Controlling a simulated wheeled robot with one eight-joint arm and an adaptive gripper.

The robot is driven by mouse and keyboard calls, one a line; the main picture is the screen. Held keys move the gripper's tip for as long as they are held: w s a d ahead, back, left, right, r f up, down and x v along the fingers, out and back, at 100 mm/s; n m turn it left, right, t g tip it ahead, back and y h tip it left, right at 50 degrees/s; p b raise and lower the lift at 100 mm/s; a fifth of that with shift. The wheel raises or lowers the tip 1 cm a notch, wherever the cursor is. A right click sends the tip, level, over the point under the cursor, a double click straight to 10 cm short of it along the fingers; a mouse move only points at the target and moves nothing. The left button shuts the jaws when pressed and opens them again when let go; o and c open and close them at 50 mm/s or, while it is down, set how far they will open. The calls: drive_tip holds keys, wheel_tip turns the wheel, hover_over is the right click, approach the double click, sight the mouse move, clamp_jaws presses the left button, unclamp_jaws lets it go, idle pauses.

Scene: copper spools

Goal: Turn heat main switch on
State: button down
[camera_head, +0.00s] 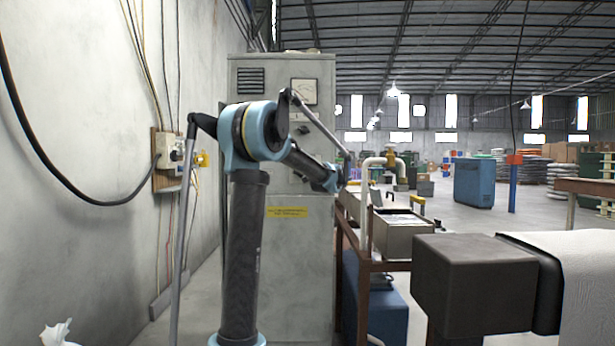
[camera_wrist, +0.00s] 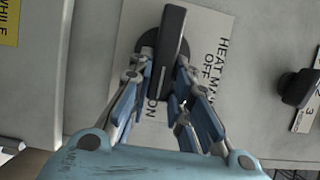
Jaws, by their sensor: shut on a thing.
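The heat main switch (camera_wrist: 172,38) is a black rotary knob with a long bar handle, in the upper middle of the wrist view. It sits on a pale label plate (camera_wrist: 212,25) lettered "HEAT MA…", "OFF" and "ON". The bar lies nearly up and down in this view, its lower end near the "ON" lettering. My gripper (camera_wrist: 167,82) is shut on the bar, one blue-padded finger on each side. In the head view my arm blocks the switch and the fingers. The grey control cabinet (camera_head: 300,255) stands behind my arm.
A second black knob (camera_wrist: 299,88) with a numbered plate is at the right of the wrist view. A yellow label (camera_wrist: 9,22) is at upper left. A wall box (camera_head: 170,150) with cables is left of the cabinet. A metal-framed bench (camera_head: 398,266) stands close on its right.

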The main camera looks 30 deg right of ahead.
drive_tip(key=shift+w+a+f, duration=0.1)
drive_tip(key=shift+a, duration=0.1)
drive_tip(key=c, duration=1.5)
unclamp_jaws()
drive_tip(key=shift+d, duration=0.1)
drive_tip(key=s, duration=0.4)
drive_tip(key=s+a, duration=0.1)
drive_tip(key=s, duration=0.2)
drive_tip(key=s+a, duration=0.1)
drive_tip(key=s, duration=0.3)
drive_tip(key=shift+s+f, duration=0.1)
drive_tip(key=shift+s, duration=0.25)
